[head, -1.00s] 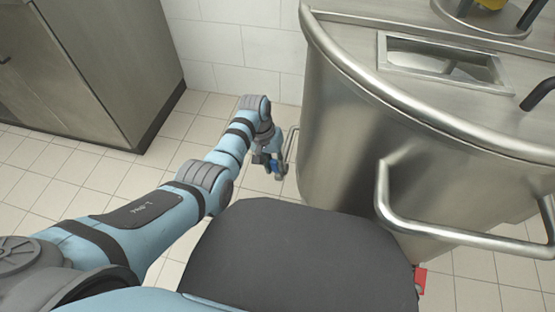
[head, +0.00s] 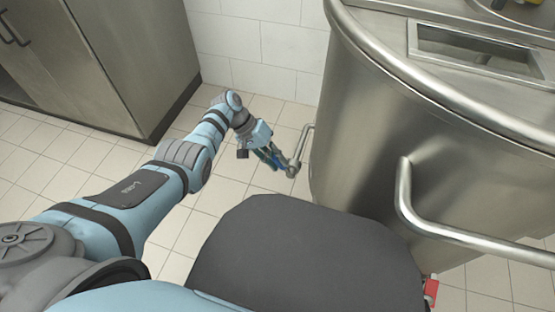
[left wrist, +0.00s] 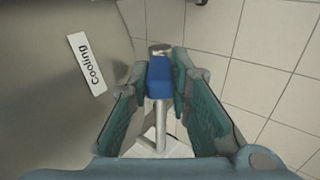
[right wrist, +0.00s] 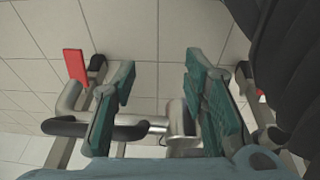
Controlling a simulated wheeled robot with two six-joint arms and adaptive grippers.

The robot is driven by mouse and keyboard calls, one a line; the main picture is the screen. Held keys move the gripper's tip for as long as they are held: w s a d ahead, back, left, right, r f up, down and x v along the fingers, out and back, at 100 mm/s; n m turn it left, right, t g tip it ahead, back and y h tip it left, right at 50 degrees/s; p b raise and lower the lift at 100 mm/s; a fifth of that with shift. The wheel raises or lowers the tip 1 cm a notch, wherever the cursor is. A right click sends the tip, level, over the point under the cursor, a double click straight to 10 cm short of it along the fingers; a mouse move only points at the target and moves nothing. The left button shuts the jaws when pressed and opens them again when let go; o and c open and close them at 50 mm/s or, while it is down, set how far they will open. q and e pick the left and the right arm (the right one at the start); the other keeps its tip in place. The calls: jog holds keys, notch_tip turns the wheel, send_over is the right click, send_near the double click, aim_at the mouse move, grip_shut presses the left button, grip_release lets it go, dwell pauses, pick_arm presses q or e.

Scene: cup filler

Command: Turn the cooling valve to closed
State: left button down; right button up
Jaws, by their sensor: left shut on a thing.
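The cooling valve's blue handle (left wrist: 159,78) sits between the fingers of my left gripper (left wrist: 165,80) in the left wrist view. The gripper is shut on it. A white label reading "Cooling" (left wrist: 87,64) is on the tank wall to the left. In the head view my left gripper (head: 280,160) is at the end of a bent metal pipe (head: 303,145) beside the tank, and its fingers partly hide the handle. My right gripper (right wrist: 160,85) is open in the right wrist view, with a metal pipe fitting (right wrist: 180,120) showing between its fingers.
The large steel tank (head: 370,150) fills the right of the head view, with a tubular rail (head: 450,235) on its side. A steel cabinet (head: 130,60) stands at the upper left. A red part (right wrist: 76,66) shows beside the right gripper. Tiled floor (head: 90,165) is clear between.

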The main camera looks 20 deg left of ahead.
pick_arm(q)
jog(key=c, duration=1.5)
grip_release()
jog(key=shift+f, duration=0.1)
jog(key=v, duration=1.2)
